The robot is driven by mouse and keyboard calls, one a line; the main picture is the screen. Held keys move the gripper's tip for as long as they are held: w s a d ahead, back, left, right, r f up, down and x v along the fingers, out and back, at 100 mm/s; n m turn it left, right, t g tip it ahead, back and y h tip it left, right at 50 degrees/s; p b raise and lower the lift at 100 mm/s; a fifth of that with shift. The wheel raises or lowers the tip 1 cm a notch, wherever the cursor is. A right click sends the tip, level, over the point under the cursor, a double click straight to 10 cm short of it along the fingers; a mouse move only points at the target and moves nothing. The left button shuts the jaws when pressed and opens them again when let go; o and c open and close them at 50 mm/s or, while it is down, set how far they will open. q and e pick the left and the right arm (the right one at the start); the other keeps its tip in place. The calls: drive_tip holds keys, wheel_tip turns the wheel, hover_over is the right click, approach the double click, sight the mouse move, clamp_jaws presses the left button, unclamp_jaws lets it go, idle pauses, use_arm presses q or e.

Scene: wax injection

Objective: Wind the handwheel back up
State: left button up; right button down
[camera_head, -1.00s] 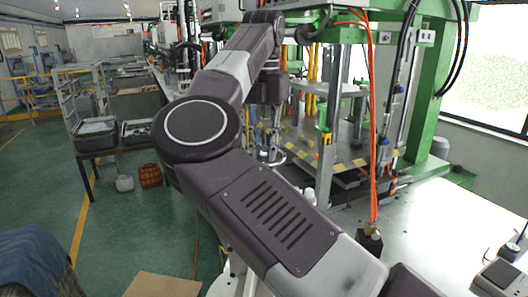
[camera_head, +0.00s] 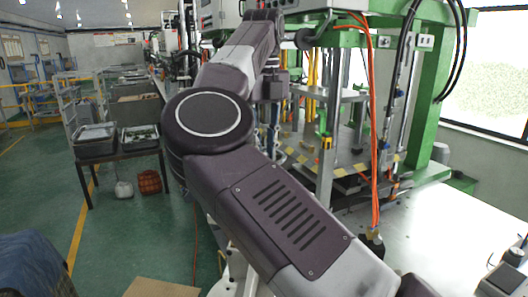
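My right arm comes in from the lower right, bends at a large round joint and reaches up to the green-framed machine (camera_head: 428,110). Its wrist end hangs down in front of the machine, and the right gripper there is mostly hidden behind my own arm and blends into dark machine parts. I cannot tell whether its fingers are open or shut. I cannot make out the handwheel clearly; it may be hidden behind the arm or among the machine parts. My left gripper is not in view.
Orange hoses (camera_head: 373,130) hang down the machine's front to the pale worktable (camera_head: 440,235). A dark device (camera_head: 503,278) lies at the table's right. Green floor is open at left.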

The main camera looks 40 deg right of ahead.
drive_tip(key=shift+f+n, duration=0.1)
drive_tip(key=shift+n, duration=0.5)
drive_tip(key=c, duration=2)
unclamp_jaws()
drive_tip(key=shift+c, duration=0.2)
wheel_tip(320, 180, up, 7)
drive_tip(key=shift+s+f, duration=0.1)
drive_tip(key=shift+f, duration=0.1)
drive_tip(key=shift+r, duration=0.5)
